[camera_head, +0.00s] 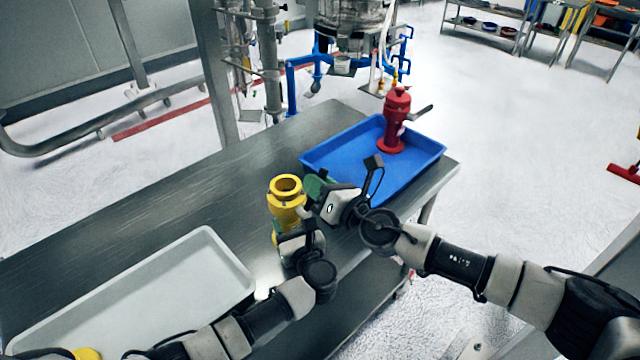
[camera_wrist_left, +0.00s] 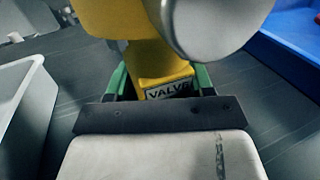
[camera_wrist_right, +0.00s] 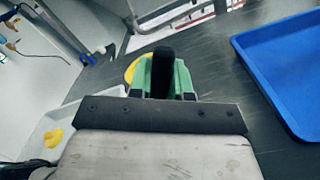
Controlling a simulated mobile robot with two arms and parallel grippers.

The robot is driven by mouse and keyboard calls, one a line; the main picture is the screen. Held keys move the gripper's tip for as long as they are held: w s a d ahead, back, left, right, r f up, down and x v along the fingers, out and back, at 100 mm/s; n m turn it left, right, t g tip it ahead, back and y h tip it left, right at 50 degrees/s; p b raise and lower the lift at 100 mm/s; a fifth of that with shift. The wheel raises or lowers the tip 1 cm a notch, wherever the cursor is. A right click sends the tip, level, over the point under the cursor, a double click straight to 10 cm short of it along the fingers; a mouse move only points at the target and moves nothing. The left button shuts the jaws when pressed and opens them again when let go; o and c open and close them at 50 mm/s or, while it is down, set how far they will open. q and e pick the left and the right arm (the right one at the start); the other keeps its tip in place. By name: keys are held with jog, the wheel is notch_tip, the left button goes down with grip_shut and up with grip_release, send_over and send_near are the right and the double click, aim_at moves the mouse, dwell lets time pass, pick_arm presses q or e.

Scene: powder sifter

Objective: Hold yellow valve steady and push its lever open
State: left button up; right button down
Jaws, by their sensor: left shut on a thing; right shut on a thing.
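The yellow valve (camera_head: 285,203) stands upright on the steel table between the two trays. My left gripper (camera_head: 281,232) is shut on the valve's lower body; in the left wrist view the green fingers flank the yellow body (camera_wrist_left: 163,68) beside its "VALVE" label. The grey rounded part of the valve (camera_wrist_left: 208,24) hangs above them. My right gripper (camera_head: 314,190) is at the valve's right side. In the right wrist view its green fingers (camera_wrist_right: 162,75) are shut on the dark lever (camera_wrist_right: 162,72). The valve's yellow rim (camera_wrist_right: 131,70) shows behind, mostly hidden.
A blue tray (camera_head: 425,170) holds a red valve (camera_head: 396,120) with a grey lever, behind and right of my right gripper. A white tray (camera_head: 150,270) stands at the left front, with a yellow piece (camera_head: 86,353) at its near edge. The table's back left (camera_head: 200,190) is clear.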

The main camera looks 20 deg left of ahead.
dwell(0.4)
jog(key=c, duration=1)
grip_release()
jog(key=shift+c, duration=0.2)
jog(key=v, duration=1.2)
pick_arm(q)
jog(key=o, duration=1.5)
